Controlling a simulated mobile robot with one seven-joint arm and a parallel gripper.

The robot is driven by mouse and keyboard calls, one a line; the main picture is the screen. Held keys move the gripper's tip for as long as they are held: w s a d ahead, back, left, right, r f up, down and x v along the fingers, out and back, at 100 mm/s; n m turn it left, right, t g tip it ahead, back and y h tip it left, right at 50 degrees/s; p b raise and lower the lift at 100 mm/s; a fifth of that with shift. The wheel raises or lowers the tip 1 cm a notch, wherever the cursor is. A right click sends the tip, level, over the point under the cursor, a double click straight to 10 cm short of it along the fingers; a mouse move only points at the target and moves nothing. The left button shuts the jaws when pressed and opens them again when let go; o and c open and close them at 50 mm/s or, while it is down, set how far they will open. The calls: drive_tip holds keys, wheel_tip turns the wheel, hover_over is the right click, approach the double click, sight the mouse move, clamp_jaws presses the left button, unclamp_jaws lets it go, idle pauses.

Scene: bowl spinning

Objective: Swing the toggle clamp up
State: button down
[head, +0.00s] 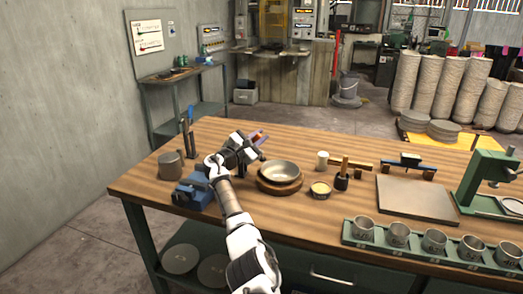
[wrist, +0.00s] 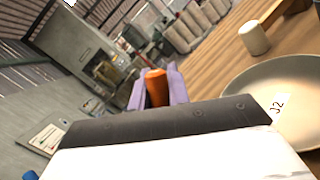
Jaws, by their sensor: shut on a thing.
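The toggle clamp shows only as its orange handle (wrist: 156,87) in the wrist view, standing between the two lilac fingers of my gripper (wrist: 158,90). My gripper is shut on this handle. In the head view my gripper (head: 258,137) is above the workbench, just behind and left of the metal bowl (head: 281,171), with a bit of orange at its fingers. The rest of the clamp is hidden behind my wrist and arm. The bowl sits on a round wooden base (head: 279,186); its pale inside and a "J2" label also show in the wrist view (wrist: 275,95).
A blue vise-like tool (head: 196,192) and a grey cylinder (head: 171,165) stand left of my arm. A green press (head: 490,180) stands far right.

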drive_tip(key=shift+w+a+r+n+t+y+b, duration=0.25)
drive_tip(key=shift+a+n+t, duration=0.55)
drive_tip(key=shift+n, duration=0.65)
drive_tip(key=shift+w+a+r+n+t+y+b, duration=0.15)
drive_tip(key=shift+w+a+r+n+t+b, duration=0.25)
drive_tip(key=shift+a+n, duration=0.85)
drive_tip(key=shift+w+a+r+n+t+y+b, duration=0.25)
drive_tip(key=shift+a+n+t, duration=0.45)
drive_tip(key=shift+n, duration=0.9)
drive_tip(key=c, duration=1.3)
unclamp_jaws()
drive_tip(key=shift+c, duration=0.2)
drive_tip(key=shift+r, duration=0.1)
